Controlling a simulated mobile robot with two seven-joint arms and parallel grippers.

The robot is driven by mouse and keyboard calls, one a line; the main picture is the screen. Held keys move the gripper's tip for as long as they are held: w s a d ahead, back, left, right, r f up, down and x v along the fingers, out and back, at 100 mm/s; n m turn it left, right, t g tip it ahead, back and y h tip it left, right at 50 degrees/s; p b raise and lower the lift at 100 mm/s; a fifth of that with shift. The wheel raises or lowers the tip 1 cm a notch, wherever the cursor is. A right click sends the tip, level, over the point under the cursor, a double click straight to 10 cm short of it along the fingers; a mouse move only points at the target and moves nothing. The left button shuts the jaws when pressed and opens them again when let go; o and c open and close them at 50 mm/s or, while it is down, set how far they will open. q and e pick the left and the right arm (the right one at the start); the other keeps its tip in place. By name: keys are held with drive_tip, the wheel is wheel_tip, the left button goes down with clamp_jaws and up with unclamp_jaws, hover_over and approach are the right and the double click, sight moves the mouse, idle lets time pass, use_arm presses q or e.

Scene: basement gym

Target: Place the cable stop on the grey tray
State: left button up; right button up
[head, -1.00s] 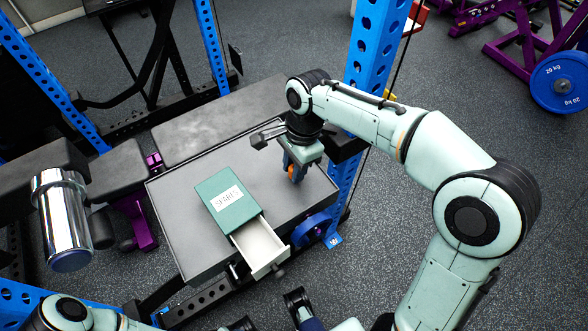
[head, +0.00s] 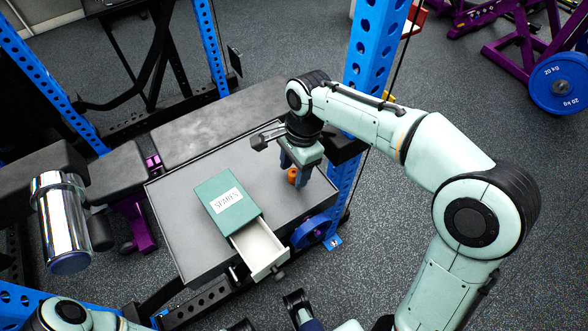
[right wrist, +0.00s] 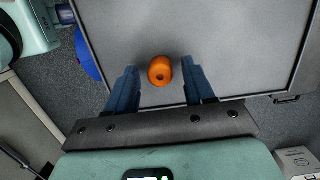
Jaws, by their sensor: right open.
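The orange cable stop (head: 292,176) rests on the grey tray (head: 180,190) near its right side, below my right gripper. In the right wrist view the stop (right wrist: 160,71) is a rounded piece with a small dark hole, standing between the two blue fingers with a gap on each side. My right gripper (head: 296,168) is open around it, pointing down. The tray's surface (right wrist: 240,45) and dark rim show there too. Part of my left gripper (head: 305,312) shows at the bottom edge, mostly cut off, so its jaws cannot be read.
A green box labelled SPARES (head: 222,196) stands on the tray, left of my right gripper, its white drawer (head: 260,250) pulled out over the front edge. A blue rack post (head: 375,45) rises behind my right arm. The tray's left part is clear.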

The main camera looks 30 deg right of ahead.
use_arm(q)
drive_tip(key=r+p, duration=0.1)
drive_tip(key=s+r+p, duration=0.1)
drive_tip(key=p, duration=0.1)
drive_tip(key=shift+r, duration=0.35)
use_arm(e)
wheel_tip(320, 180, up, 11)
drive_tip(key=d, duration=0.1)
drive_tip(key=shift+d, duration=0.35)
use_arm(q)
drive_tip(key=shift+s, duration=0.1)
